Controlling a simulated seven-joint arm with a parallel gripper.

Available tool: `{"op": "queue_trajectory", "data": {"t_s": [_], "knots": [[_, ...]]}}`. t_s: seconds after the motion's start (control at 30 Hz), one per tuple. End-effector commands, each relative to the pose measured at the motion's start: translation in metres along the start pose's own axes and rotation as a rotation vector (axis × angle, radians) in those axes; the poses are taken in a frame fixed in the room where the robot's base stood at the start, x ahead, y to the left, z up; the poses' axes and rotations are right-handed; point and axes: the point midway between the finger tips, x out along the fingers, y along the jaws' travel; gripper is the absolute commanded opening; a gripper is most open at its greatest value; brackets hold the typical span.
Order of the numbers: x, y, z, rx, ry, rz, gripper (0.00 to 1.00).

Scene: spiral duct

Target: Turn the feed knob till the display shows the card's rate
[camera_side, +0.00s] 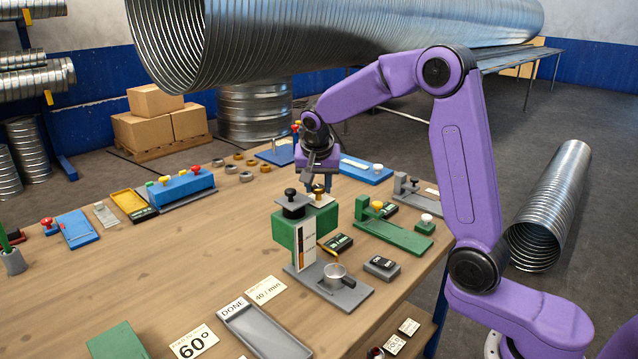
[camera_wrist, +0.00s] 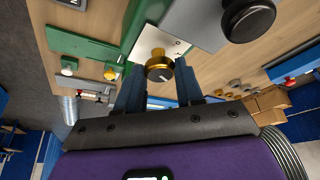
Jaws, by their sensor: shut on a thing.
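The feed knob, a brass knob with a dark top (camera_wrist: 159,66), sits on a pale plate on the green machine (camera_side: 285,236); a light line marks its top. My gripper (camera_side: 318,187) points down over it in the side view. In the wrist view the blue fingers of my gripper (camera_wrist: 159,82) stand on both sides of the knob, shut on it. A small dark display (camera_side: 338,244) with yellowish characters, too small to read surely, lies beside the machine. A cream card (camera_side: 267,290) reading "40 / min" lies in front on the table.
A metal cup (camera_side: 335,274) stands on the machine's grey base. A second black knob (camera_side: 291,196) tops the machine. A grey DONE tray (camera_side: 262,330), a 60° card (camera_side: 194,342) and a black switch box (camera_side: 381,267) lie nearby. Open wood lies left of the machine.

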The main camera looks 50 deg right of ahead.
Motion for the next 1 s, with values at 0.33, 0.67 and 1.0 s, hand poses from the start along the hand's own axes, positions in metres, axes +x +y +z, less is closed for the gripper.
{"op": "queue_trajectory", "data": {"t_s": [0.33,0.67,1.0], "knots": [[-0.0006,-0.0015,-0.0002,0.126,0.0,0.051,0.06],[-0.0004,-0.0015,-0.0001,0.146,-0.001,0.059,0.06],[-0.0003,-0.0015,0.0,0.144,-0.001,0.058,0.61]]}}
